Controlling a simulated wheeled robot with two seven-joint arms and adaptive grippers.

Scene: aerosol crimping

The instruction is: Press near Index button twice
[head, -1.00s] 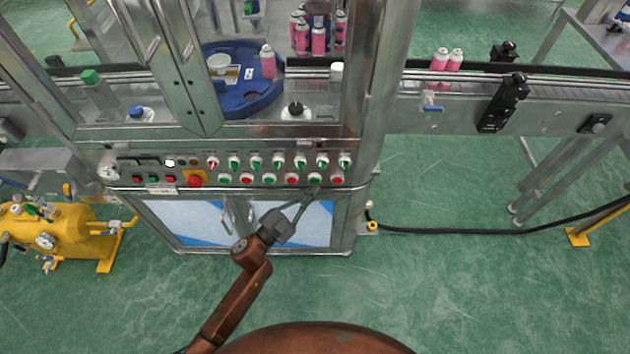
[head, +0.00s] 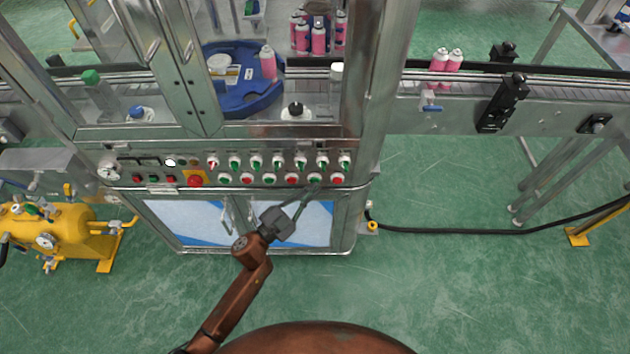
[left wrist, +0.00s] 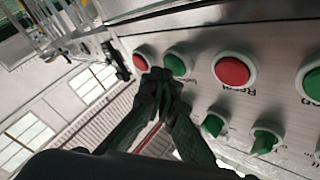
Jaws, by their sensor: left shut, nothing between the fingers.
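A row of round red and green buttons runs along the lower part of the machine's control panel. The green button (head: 315,178) second from the right end has a partly covered label, which looks like Index; it also shows in the left wrist view (left wrist: 177,64). My left gripper (head: 318,188) is shut and empty, its fingertips at the panel just by that green button. In the left wrist view the fingertips (left wrist: 160,78) lie beside the green button and the end red button (left wrist: 141,59). Whether they touch cannot be told. My right gripper is not in view.
A red button (left wrist: 233,72) labelled Reset neighbours the green one. A row of switches (head: 278,162) sits just above the buttons. Cabinet doors (head: 190,222) are below. A conveyor (head: 560,95) with pink cans runs to the right. The green floor is open in front.

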